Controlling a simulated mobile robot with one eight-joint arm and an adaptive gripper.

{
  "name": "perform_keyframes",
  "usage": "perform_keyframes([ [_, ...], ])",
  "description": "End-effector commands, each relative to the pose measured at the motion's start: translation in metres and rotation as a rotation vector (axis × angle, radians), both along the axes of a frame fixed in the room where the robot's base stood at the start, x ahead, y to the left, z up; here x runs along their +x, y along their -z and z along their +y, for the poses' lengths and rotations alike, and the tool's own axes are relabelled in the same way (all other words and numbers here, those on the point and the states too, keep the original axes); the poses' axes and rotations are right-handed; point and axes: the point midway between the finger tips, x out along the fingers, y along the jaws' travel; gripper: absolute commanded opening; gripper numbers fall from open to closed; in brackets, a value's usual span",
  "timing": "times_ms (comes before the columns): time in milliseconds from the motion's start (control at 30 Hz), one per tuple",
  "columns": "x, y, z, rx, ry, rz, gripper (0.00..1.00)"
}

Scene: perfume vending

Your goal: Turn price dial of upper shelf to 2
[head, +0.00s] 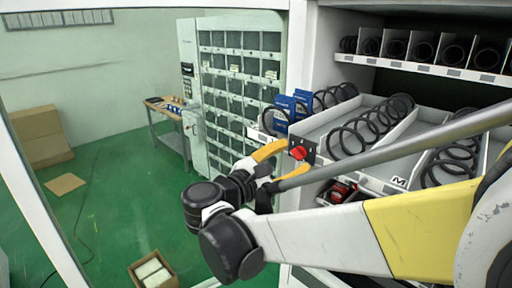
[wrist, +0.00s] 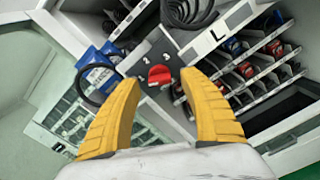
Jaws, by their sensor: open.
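The red price dial (head: 298,153) sits on a dark plate at the front left corner of a pulled-out shelf tray (head: 345,165) with black spirals. In the wrist view the dial (wrist: 160,76) shows near the middle, on the dark plate (wrist: 152,90) with small white marks around it; I cannot read its setting surely. My gripper (head: 296,159) has its yellow fingers open, one on each side of the dial. In the wrist view my gripper (wrist: 161,84) also straddles it, with gaps visible beside the dial. Whether a fingertip touches the plate is unclear.
Blue boxes (head: 284,113) stand in the tray just left of the dial. Another spiral row (head: 425,50) is above, and red items (head: 338,191) lie on a shelf below. The white machine frame (head: 298,60) rises close by. Open green floor lies to the left.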

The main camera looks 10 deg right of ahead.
Motion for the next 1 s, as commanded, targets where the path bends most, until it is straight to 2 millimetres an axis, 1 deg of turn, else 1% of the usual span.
perform_keyframes([
  [33, 0.0027, -0.0003, -0.0046, 0.000, 0.002, 0.000, 0.51],
  [133, 0.0061, 0.0000, -0.0090, 0.000, 0.001, 0.000, 0.51],
  [400, 0.0071, 0.0004, -0.0099, 0.001, 0.000, 0.001, 0.51],
  [433, 0.0071, 0.0004, -0.0099, 0.001, 0.000, 0.001, 0.46],
  [467, 0.0071, 0.0004, -0.0099, 0.001, 0.000, 0.001, 0.37],
  [500, 0.0070, 0.0003, -0.0099, 0.001, 0.000, 0.001, 0.25],
  [567, 0.0070, 0.0003, -0.0099, 0.001, 0.000, 0.001, 0.06],
  [600, 0.0070, 0.0003, -0.0099, 0.001, 0.000, 0.001, 0.00],
  [1000, 0.0071, 0.0005, -0.0100, 0.014, -0.001, -0.017, 0.00],
])
